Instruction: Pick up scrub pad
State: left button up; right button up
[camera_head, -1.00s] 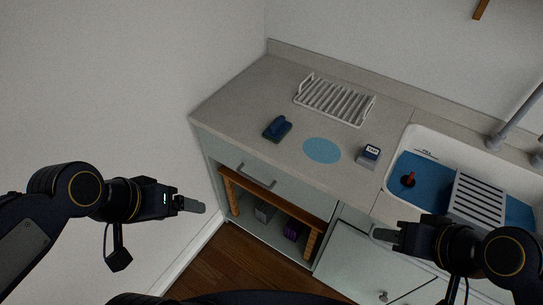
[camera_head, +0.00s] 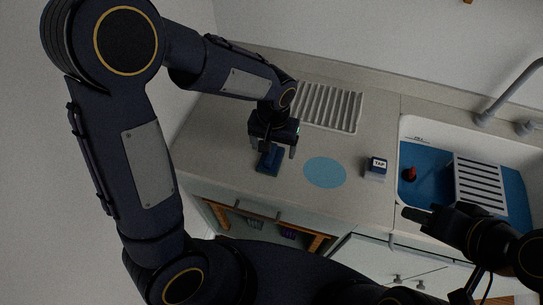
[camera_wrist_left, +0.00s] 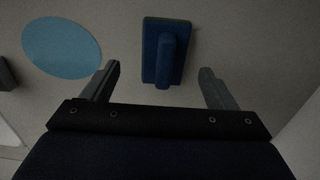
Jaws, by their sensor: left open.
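The scrub pad (camera_head: 268,160) is a dark blue block with a raised handle, lying on the counter left of a light blue disc. My left gripper (camera_head: 272,150) is above it, pointing down, open. In the left wrist view the scrub pad (camera_wrist_left: 165,52) lies beyond and between the two spread fingers (camera_wrist_left: 160,85), with clear gaps on both sides; the fingers do not appear to touch it. In the head view the gripper hides part of the pad. My right gripper (camera_head: 416,213) is over the front of the sink cabinet; its finger opening is unclear.
The light blue disc (camera_head: 325,172) is flat on the counter (camera_head: 215,135). A white drying rack (camera_head: 335,104) stands behind. A small box labelled TAP (camera_head: 376,167) is to the right. The sink (camera_head: 412,140) holds a red item (camera_head: 410,174) and a white slatted rack (camera_head: 477,183).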

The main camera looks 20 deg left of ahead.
aim_at(271, 155)
pick_arm(q)
jog(key=f, duration=0.4)
jog(key=shift+a+f, duration=0.15)
jog(key=shift+a, duration=0.15)
jog(key=shift+c, duration=0.4)
jog(key=c, duration=1)
